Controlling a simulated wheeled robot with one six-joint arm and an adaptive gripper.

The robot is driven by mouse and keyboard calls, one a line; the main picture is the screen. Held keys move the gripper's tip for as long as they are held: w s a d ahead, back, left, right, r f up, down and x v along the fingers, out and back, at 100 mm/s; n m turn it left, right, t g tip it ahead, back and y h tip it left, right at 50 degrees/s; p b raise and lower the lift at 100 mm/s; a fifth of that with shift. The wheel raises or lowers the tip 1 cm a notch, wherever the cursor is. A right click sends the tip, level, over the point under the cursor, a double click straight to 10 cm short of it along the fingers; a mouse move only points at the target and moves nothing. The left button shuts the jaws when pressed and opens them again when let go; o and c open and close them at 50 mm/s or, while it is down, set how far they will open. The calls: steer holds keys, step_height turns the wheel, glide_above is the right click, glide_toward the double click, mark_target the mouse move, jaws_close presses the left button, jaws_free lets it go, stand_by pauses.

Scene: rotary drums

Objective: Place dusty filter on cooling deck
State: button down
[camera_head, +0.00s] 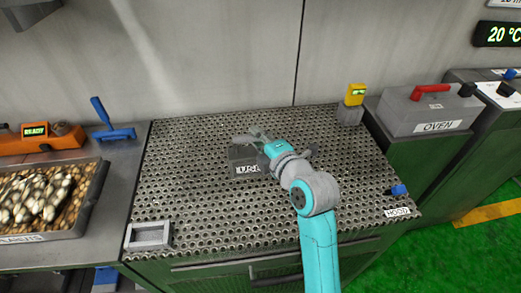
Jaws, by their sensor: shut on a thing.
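The cooling deck appears to be the perforated metal surface (200,190) in the middle of the camera_head view. A dark grey box with a white label (244,163), seemingly the dusty filter, is at the deck's centre. Its label is too small to read surely. My gripper (258,142) is at the box's upper right side and is shut on it. My own wrist hides part of the box and the contact. I cannot tell whether the box rests on the deck or is held just above it.
A light grey rectangular frame (148,236) lies at the deck's front left corner. A yellow display (355,94) and the oven (432,108) stand right. Much of the deck is bare.

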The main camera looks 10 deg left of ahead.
mark_target(258, 152)
steer(key=shift+f, duration=2.2)
steer(key=c, duration=1)
jaws_free()
steer(key=shift+f, duration=0.15)
steer(key=shift+c, duration=0.2)
steer(key=v, duration=1.2)
